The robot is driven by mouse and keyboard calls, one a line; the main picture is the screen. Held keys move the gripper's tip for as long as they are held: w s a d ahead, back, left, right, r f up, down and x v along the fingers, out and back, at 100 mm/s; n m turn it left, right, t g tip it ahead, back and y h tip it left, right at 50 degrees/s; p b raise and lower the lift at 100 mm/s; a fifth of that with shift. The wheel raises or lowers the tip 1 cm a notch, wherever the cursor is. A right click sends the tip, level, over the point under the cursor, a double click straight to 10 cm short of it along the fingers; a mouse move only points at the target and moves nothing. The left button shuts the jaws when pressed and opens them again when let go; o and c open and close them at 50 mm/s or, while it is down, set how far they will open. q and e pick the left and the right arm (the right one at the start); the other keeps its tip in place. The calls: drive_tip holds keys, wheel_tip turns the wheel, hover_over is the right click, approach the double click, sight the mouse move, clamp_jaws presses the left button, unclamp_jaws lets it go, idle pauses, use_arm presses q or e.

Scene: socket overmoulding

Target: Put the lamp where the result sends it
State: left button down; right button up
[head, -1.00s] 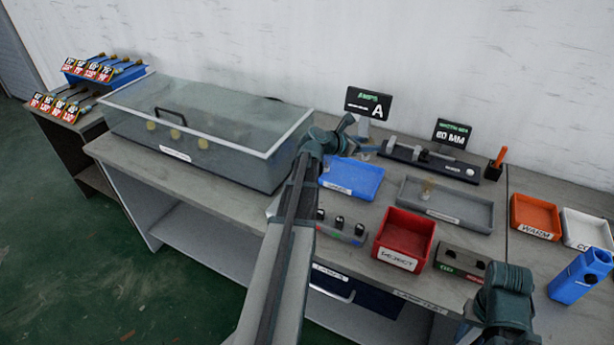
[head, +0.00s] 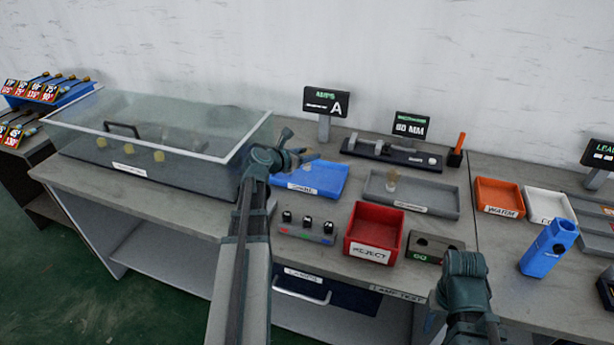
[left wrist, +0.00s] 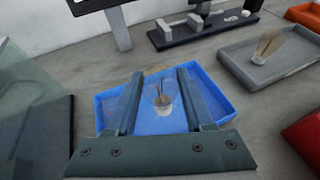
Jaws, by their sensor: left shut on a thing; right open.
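My left gripper (head: 300,158) is above the blue tray (head: 310,180). In the left wrist view its fingers (left wrist: 160,98) are shut on a small clear lamp (left wrist: 162,102) with thin wires, with the blue tray (left wrist: 215,112) behind it. The red REJECT bin (head: 375,230), orange WARM tray (head: 499,197) and a white tray (head: 549,205) are to the right. My right gripper (head: 434,317) is low at the front, open, mostly hidden by its wrist.
A glass-covered tank (head: 155,140) fills the left bench. Behind stand an AMPS display reading A (head: 324,101), a 60 MM display (head: 410,125) and a black gauge (head: 390,152). A button block (head: 306,228), a GO box (head: 435,246) and a blue holder (head: 548,247) are in front.

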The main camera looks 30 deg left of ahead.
sight(305, 167)
use_arm(q)
drive_tip(key=shift+f+b, duration=2)
drive_tip(key=shift+f, duration=0.5)
use_arm(e)
drive_tip(key=shift+f, duration=2.55)
use_arm(q)
drive_tip(key=shift+f, duration=0.1)
use_arm(e)
drive_tip(key=shift+f, duration=0.1)
use_arm(q)
drive_tip(key=shift+f, duration=0.15)
drive_tip(key=shift+c, duration=1.4)
unclamp_jaws()
drive_tip(key=shift+s+r, duration=0.3)
drive_tip(key=shift+r, duration=0.15)
drive_tip(key=p+v, duration=0.4)
drive_tip(key=v, duration=0.7)
drive_tip(key=shift+s+p, duration=0.2)
drive_tip(key=shift+p, duration=0.1)
use_arm(e)
wheel_tip(305, 167, up, 5)
drive_tip(key=shift+f, duration=0.1)
